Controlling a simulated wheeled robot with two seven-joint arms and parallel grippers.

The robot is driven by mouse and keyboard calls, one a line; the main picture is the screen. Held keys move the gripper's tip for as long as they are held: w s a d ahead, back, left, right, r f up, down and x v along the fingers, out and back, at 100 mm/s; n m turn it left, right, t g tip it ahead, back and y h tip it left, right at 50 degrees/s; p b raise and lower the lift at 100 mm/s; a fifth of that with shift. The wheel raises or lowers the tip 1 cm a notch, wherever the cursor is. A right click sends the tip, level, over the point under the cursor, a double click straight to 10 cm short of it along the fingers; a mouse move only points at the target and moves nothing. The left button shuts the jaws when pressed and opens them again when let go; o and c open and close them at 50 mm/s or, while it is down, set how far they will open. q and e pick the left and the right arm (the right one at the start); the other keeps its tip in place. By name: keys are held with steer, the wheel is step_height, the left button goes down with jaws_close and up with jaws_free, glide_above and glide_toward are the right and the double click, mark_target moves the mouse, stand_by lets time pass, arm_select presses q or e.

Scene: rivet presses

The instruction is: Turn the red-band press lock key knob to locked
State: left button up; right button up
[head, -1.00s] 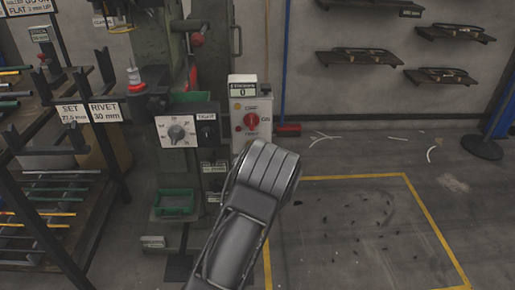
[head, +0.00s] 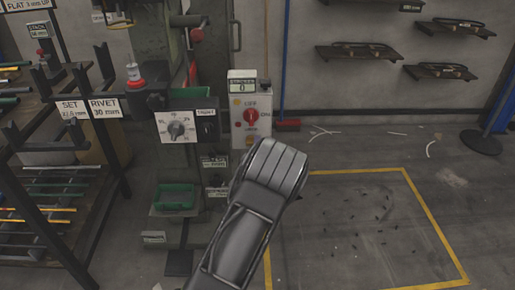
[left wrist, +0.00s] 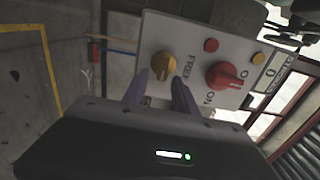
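The box also fills the upper part of the left wrist view (left wrist: 205,35), seen turned. There it has a yellow knob (left wrist: 163,66) by the word FREE and a larger red knob (left wrist: 228,76) by the word ON. My left gripper (left wrist: 160,88) has its two fingers apart, pointing at the yellow knob, with nothing held. Whether the fingertips reach around the knob is unclear. In the head view my arm hides this gripper. My right gripper is out of view.
A panel with a grey dial (head: 177,127) and a dark knob sits left of the box. A green bin (head: 174,197) is below it. A rod rack (head: 50,200) stands at the left. The yellow-marked floor (head: 360,225) at the right is mostly open.

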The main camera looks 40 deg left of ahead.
arm_select(q)
steer(key=p+v, duration=0.1)
steer(key=v, duration=0.6)
steer(key=shift+s+d, duration=0.25)
steer(key=shift+s, duration=0.05)
steer(key=shift+n, duration=0.3)
